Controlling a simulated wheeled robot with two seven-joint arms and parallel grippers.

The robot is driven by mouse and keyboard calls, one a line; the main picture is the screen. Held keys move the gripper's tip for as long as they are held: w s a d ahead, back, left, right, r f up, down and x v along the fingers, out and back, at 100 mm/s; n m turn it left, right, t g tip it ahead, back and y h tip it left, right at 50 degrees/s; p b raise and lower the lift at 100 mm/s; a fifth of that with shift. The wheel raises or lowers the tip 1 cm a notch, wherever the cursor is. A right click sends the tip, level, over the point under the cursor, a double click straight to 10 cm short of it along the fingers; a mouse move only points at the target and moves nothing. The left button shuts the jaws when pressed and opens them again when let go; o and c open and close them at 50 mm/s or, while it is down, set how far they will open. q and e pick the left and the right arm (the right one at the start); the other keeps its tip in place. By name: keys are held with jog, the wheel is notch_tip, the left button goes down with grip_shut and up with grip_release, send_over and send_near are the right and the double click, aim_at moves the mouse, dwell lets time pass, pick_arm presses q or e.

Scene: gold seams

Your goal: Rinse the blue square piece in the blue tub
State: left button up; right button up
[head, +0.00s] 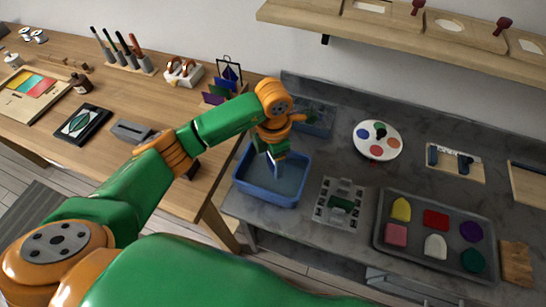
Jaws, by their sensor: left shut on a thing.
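The blue tub (264,194) stands on the grey counter, at its left end, with pale bluish water in it. My left gripper (275,154) reaches over the tub's back part and points down into it. It is shut on a small blue piece (269,164), which is the blue square piece as far as I can tell. The piece is partly covered by the fingers. I cannot tell whether its lower edge touches the water. My right gripper is not in view.
A grey tray (427,247) with several coloured pieces lies at the right. A grey rack (340,203) stands between tub and tray. A second blue container (318,118) is behind the tub. A round palette (378,139) lies further back. A wall shelf (420,40) overhangs the counter.

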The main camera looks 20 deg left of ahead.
pick_arm(q)
notch_tip(320, 180, down, 6)
jog(key=b, duration=0.3)
jog(key=shift+r+b, duration=0.2)
jog(key=shift+b, duration=0.15)
jog(key=shift+f, duration=0.2)
jog(key=shift+a, duration=0.1)
jog(key=shift+d, duration=0.65)
jog(key=shift+a+b, duration=0.15)
jog(key=shift+b, duration=0.15)
jog(key=shift+a, duration=0.5)
